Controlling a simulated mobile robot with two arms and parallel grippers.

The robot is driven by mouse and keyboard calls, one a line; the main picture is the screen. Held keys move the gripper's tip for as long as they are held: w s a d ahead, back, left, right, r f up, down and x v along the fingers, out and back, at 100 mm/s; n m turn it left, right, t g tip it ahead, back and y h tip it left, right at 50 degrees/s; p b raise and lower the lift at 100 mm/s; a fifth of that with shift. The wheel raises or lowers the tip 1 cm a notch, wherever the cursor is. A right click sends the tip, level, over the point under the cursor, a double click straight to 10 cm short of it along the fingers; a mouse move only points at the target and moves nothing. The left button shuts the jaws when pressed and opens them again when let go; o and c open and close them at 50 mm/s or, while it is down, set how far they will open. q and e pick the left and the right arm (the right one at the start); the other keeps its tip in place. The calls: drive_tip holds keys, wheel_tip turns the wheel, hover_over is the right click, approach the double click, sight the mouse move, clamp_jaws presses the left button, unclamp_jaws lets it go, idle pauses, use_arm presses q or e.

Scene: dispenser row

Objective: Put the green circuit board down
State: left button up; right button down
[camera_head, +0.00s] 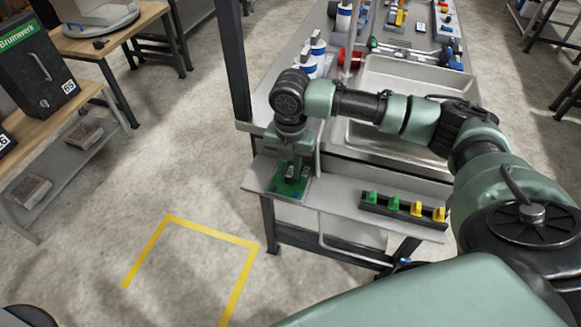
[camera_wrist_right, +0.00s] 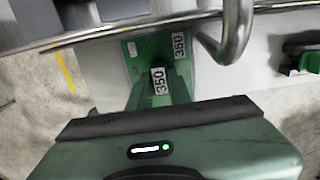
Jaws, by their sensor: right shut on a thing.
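My right gripper (camera_head: 290,175) points down over the left end of a narrow grey shelf (camera_head: 333,200) at the front of the sink bench. It is shut on the green circuit board (camera_head: 284,187), which shows just below the fingers. I cannot tell whether the board touches the shelf or is a little above it. In the right wrist view the green board (camera_wrist_right: 133,63) lies beyond the gripper body, partly hidden by the fingers, and "350" labels show there. My left gripper is not in view.
A black rack (camera_head: 381,209) with green and yellow pieces stands to the right on the shelf. A metal sink (camera_head: 410,82) and blue-white bottles (camera_head: 317,52) are behind. A curved metal bar (camera_wrist_right: 236,35) passes close to the gripper in the wrist view.

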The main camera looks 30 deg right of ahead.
sight(290, 172)
drive_tip(key=c, duration=1.3)
unclamp_jaws()
wheel_tip(290, 172, up, 12)
drive_tip(key=shift+a, duration=0.1)
